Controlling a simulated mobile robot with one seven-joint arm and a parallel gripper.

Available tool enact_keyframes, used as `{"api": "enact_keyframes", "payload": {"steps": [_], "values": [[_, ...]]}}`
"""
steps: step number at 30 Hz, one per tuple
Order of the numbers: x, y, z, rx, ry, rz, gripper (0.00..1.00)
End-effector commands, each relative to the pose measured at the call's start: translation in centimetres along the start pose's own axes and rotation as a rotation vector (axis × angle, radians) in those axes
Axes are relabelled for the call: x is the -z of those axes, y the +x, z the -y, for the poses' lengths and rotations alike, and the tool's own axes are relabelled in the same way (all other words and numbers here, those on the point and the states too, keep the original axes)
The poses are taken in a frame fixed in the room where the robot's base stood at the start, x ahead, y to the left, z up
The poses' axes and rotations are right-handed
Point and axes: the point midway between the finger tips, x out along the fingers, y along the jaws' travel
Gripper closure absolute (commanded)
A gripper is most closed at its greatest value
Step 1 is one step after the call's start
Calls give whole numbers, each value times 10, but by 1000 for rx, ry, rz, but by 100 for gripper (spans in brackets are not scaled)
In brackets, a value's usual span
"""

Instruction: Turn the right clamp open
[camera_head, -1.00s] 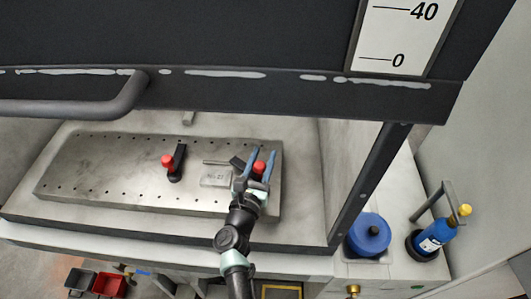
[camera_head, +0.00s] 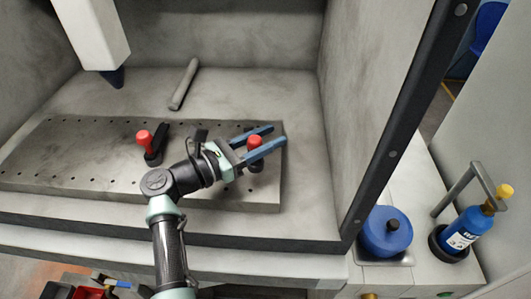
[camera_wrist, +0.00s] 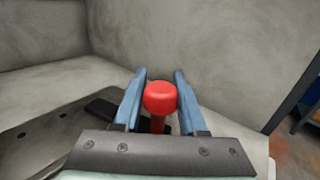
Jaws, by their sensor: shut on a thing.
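The right clamp's red knob (camera_head: 255,143) stands near the right end of the perforated metal plate (camera_head: 75,150). My gripper (camera_head: 276,134) reaches over it from the left, with its blue fingers pointing right. In the wrist view the red knob (camera_wrist: 160,97) sits between the two fingers, and my gripper is shut on it. A dark bar (camera_wrist: 103,109) lies low to the left of the knob there. In the head view my gripper and arm hide part of the right clamp. The left clamp (camera_head: 154,150), black with a red knob, stands apart on the plate.
A grey rod (camera_head: 184,84) lies behind the plate. A white column with a dark tip (camera_head: 93,40) hangs at back left. The enclosure's right wall (camera_head: 365,90) rises beside the plate. Outside stand a blue pot (camera_head: 386,236) and a blue bottle (camera_head: 463,232).

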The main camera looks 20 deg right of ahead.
Motion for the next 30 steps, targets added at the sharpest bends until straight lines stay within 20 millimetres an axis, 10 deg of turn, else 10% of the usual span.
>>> {"api": "enact_keyframes", "payload": {"steps": [30], "values": [[-3,0,9,284,4,3,100]]}}
